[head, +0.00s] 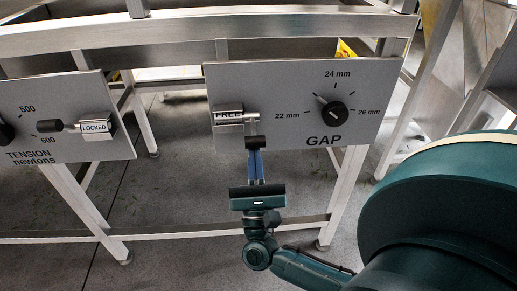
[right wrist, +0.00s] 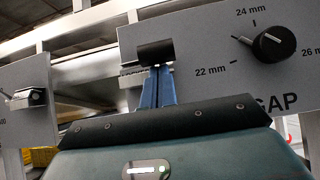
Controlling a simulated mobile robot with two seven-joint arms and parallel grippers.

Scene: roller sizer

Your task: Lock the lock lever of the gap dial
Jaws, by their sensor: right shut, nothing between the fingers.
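In the right wrist view the knob (right wrist: 155,52) is at the tips of my blue fingers. My right gripper (head: 256,153) points up at the knob from below, shut with nothing between its fingers. Whether it touches the knob is unclear. The black gap dial (head: 338,112) has its pointer between 22 mm and 24 mm. My left gripper is not in view.
A tension panel (head: 60,148) on the left has its own lever block reading LOCKED (head: 96,127), with its knob to the left. Metal frame legs (head: 345,190) stand behind and below the panels. The floor in front is open.

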